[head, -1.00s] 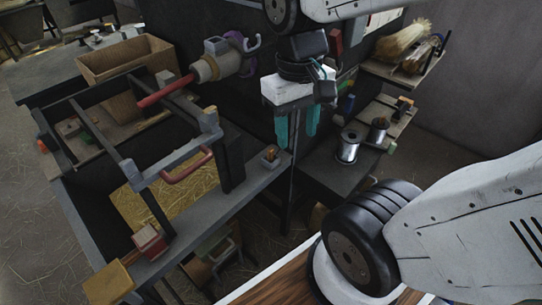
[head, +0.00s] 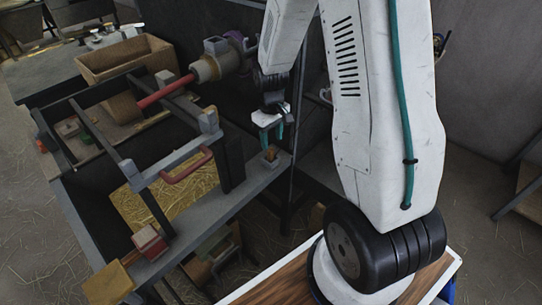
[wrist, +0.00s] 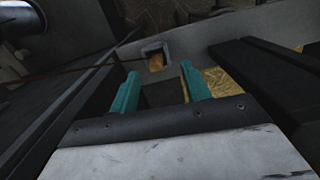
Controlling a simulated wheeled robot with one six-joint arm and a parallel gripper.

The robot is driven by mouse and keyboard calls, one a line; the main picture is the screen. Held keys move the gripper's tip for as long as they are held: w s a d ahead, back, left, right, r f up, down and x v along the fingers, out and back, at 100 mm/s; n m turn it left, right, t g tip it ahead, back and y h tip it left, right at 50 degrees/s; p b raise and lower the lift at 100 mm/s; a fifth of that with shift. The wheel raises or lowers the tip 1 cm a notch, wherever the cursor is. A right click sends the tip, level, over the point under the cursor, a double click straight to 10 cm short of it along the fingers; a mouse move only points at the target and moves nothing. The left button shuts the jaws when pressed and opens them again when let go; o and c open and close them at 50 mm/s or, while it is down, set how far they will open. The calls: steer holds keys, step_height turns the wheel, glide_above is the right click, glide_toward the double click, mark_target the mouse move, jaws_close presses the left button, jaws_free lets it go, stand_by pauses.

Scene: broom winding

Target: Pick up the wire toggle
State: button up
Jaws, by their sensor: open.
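A small tan wooden piece, which I take to be the wire toggle (head: 270,154), sits in a small grey square holder on the bench's front rail near its right end. In the wrist view, the toggle (wrist: 156,62) stands in the holder, beyond the fingertips and roughly between them. My gripper (head: 272,140) hangs just above the holder with its teal fingers pointing down. In the wrist view, my gripper (wrist: 160,80) is open and empty, with its two fingers apart. I see no contact with the toggle.
A dark upright post (head: 231,162) stands left of the holder. The grey frame with a red handle (head: 187,167) is further left. A red block (head: 149,241) sits at the rail's near end.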

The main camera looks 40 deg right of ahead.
mark_target(271, 149)
steer(key=shift+w+d+r+t, duration=0.1)
steer(key=shift+w+r+t, duration=0.15)
steer(key=shift+w, duration=0.2)
steer(key=shift+w+f+n, duration=0.1)
steer(key=shift+f+n, duration=0.2)
steer(key=shift+f, duration=0.1)
steer(key=f, duration=0.7)
steer(key=shift+w+d, duration=0.15)
steer(key=shift+d, duration=0.05)
steer(key=shift+c, duration=0.4)
steer(key=c, duration=0.8)
